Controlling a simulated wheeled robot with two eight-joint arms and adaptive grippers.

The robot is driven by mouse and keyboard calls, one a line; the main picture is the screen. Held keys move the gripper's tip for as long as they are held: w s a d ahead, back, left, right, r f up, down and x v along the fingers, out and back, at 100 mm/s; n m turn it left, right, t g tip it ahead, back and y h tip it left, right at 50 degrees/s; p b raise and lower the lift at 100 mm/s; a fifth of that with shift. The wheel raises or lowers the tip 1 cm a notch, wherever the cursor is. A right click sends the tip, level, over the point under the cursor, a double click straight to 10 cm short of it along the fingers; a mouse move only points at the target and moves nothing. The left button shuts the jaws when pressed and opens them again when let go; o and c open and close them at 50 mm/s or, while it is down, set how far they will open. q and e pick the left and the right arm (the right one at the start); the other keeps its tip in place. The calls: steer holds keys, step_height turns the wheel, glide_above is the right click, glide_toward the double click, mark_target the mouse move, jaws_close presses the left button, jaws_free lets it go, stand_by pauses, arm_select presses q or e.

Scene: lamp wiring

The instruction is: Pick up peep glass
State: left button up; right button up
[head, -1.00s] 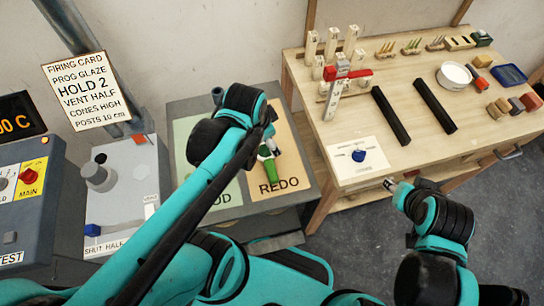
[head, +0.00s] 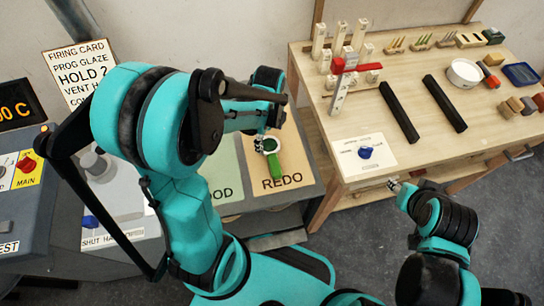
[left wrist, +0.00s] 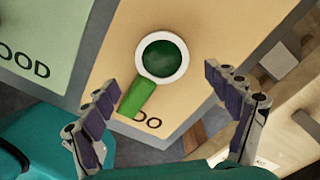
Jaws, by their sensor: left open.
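The peep glass (head: 277,165) has a green handle and a white ring around a dark green lens. It lies on the tan REDO panel (head: 297,178). In the left wrist view the peep glass (left wrist: 140,95) lies flat, ring away from me, handle toward the letters. My left gripper (head: 262,143) is over the panel by the ring end. In the left wrist view my left gripper (left wrist: 162,80) is open, with a finger on each side of the glass and nothing held. My right gripper (head: 394,186) is by the wooden table's front edge; its fingers are too small to read.
The green GOOD panel (head: 224,172) adjoins the REDO panel on the left. A wooden table (head: 440,150) on the right carries black bars, a white bowl (head: 465,73) and a card with a blue knob (head: 366,152). A grey control box (head: 120,195) stands at left.

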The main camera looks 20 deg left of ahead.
mark_target(269, 145)
arm_select(q)
steer(key=f, duration=0.1)
steer(key=f+b, duration=0.1)
steer(key=f, duration=0.1)
steer(key=f+b, duration=0.1)
steer(key=shift+w+a+f, duration=0.2)
steer(key=shift+w+f, duration=0.05)
steer(key=shift+f, duration=0.15)
steer(key=shift+r, duration=0.1)
steer(key=c, duration=1.3)
steer(key=shift+o, duration=0.2)
